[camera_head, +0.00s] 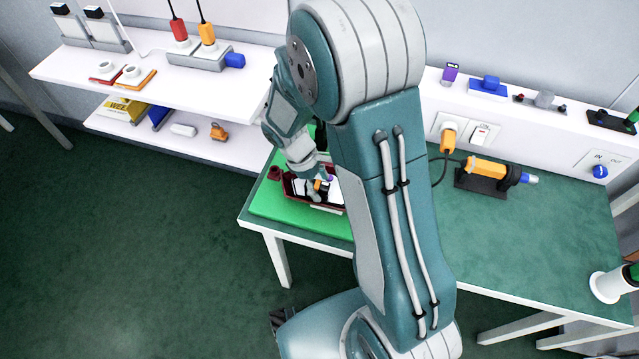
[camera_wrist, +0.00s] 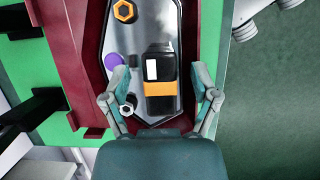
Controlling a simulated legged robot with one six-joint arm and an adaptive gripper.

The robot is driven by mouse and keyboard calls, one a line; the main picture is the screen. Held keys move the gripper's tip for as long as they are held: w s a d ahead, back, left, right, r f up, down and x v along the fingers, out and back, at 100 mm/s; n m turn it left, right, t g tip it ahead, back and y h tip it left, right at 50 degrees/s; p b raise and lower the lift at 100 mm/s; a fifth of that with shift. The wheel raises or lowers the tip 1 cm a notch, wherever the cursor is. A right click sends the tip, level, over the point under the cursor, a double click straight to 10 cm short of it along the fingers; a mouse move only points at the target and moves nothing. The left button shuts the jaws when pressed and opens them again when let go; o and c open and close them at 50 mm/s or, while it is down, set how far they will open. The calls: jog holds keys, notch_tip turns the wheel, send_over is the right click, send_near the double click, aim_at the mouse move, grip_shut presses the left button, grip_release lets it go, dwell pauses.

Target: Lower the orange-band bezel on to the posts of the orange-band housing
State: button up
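In the wrist view a dark red, long-sided frame (camera_wrist: 88,50) surrounds a shiny silver-grey face (camera_wrist: 150,20). On this face stands a black block with an orange band (camera_wrist: 160,88) and a white patch. I cannot tell which part is the bezel and which the housing; no posts show clearly. My gripper (camera_wrist: 162,77) has its fingers spread on either side of the block, with a gap at each side. In the head view my gripper (camera_head: 318,188) is low at the dark red piece (camera_head: 291,187), on a green mat (camera_head: 268,207); my arm hides part of it.
An orange hexagonal ring (camera_wrist: 124,11), a purple disc (camera_wrist: 113,61) and a small dark cylinder with a pale rim (camera_wrist: 128,108) are near the block. Black parts (camera_wrist: 42,108) stand at left. An orange tool (camera_head: 487,168) lies right on the bench.

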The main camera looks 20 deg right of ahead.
jog(key=v, duration=1.2)
dwell(0.4)
jog(key=s+d+r+m+t+y, duration=0.2)
jog(key=s+r+m+t, duration=0.2)
jog(key=s+r, duration=0.3)
jog(key=s+d+r+m+t+y, duration=0.1)
jog(key=s+r+m+t, duration=0.3)
jog(key=s, duration=0.6)
notch_tip(320, 180, up, 4)
jog(key=m, duration=0.2)
jog(key=shift+d+m+y, duration=0.4)
